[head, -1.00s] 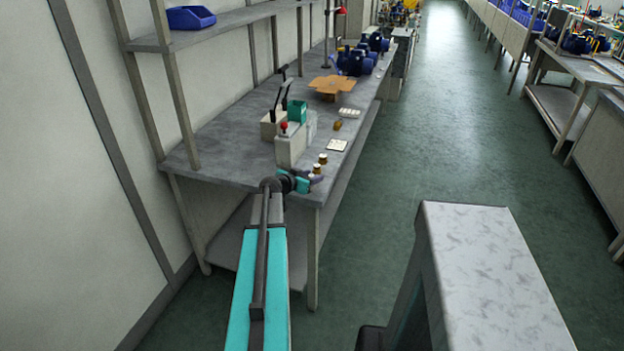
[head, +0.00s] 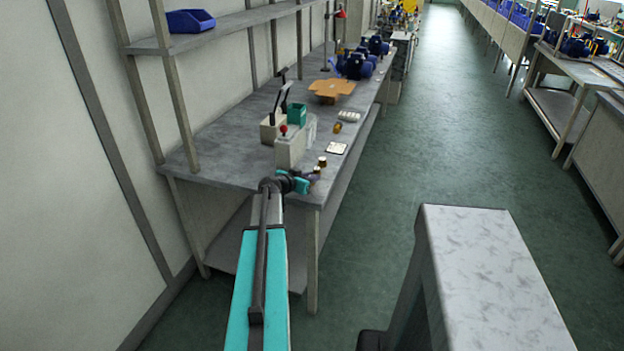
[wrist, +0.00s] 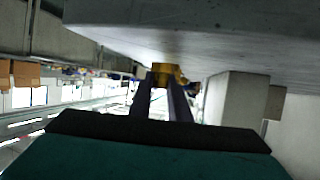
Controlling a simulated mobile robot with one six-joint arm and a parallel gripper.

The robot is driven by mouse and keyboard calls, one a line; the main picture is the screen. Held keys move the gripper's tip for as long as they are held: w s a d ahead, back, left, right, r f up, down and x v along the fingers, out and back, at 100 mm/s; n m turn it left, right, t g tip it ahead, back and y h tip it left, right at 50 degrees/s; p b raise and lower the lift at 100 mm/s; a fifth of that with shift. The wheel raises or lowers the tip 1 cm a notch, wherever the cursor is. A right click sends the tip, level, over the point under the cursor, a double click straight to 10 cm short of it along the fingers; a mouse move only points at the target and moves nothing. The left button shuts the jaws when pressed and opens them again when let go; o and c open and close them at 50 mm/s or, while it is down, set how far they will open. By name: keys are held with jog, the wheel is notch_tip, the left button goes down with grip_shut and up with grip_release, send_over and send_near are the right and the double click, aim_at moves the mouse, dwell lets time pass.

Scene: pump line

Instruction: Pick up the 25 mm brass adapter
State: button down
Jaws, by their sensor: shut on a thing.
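My gripper (head: 313,177) is at the near right corner of the workbench, with its fingers shut on a brass piece. In the wrist view this brass adapter (wrist: 166,73) sits between the fingertips, close to the bench surface; I cannot tell whether it touches. In the head view it is mostly hidden by my gripper. A second brass fitting (head: 322,161) stands upright on the bench just beyond. Another brass piece (head: 337,127) lies farther back. I cannot read any size on these pieces.
A grey box with a red button (head: 290,148) stands left of the gripper on the workbench (head: 230,155). A white plate (head: 337,148), a pale tray (head: 348,116), a green bin (head: 297,114) and opened cardboard (head: 331,90) lie beyond.

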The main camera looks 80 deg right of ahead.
jog(key=shift+r+b, duration=0.3)
jog(key=shift+r, duration=0.45)
jog(key=w+a+r+b, duration=0.1)
jog(key=a+b, duration=0.1)
jog(key=a, duration=0.5)
jog(key=w+a+r+b, duration=0.1)
jog(key=w+a+b, duration=0.1)
jog(key=a, duration=0.6)
jog(key=shift+r, duration=0.15)
jog(key=shift+w, duration=0.1)
